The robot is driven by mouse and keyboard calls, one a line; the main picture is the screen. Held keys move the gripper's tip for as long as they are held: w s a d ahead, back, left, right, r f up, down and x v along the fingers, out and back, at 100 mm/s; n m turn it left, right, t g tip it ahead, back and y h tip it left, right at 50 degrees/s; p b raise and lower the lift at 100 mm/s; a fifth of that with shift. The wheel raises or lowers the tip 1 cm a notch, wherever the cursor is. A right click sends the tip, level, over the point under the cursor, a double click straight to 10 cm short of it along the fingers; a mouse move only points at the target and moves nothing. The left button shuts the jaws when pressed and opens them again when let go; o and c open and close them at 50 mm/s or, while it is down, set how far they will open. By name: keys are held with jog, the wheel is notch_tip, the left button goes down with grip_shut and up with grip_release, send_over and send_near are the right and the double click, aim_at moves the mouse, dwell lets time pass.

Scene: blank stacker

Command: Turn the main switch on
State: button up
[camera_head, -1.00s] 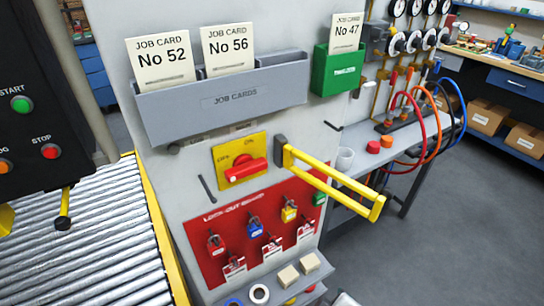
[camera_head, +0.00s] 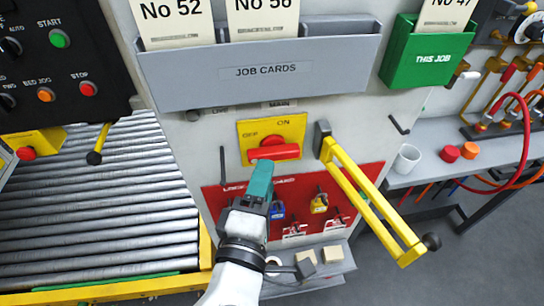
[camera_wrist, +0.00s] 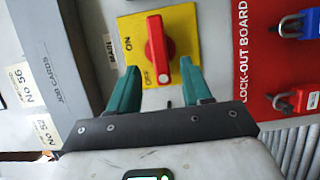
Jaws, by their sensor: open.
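The main switch is a yellow plate (camera_head: 300,130) with a red rotary handle (camera_head: 285,151), on the grey panel below the job card rack. The handle lies level in the head view, with its left end close to the word OFF. ON is marked at the plate's upper right. My gripper (camera_head: 262,170) reaches up from below, its teal fingertips at the handle's left end. In the wrist view, my open gripper (camera_wrist: 159,70) has one finger on each side of the handle's OFF end (camera_wrist: 159,60). I cannot tell whether the fingers touch it.
A yellow hinged bar (camera_head: 370,200) juts out just right of the switch. The red lock-out board (camera_head: 368,178) with padlocks is below, partly behind my arm. The grey job card rack (camera_head: 330,55) is above. A roller conveyor (camera_head: 100,220) is at left.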

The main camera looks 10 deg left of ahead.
aim_at(273, 151)
jog(key=w, duration=0.5)
jog(key=shift+d, duration=0.25)
jog(key=shift+c, duration=0.5)
jog(key=shift+s, duration=0.1)
grip_shut()
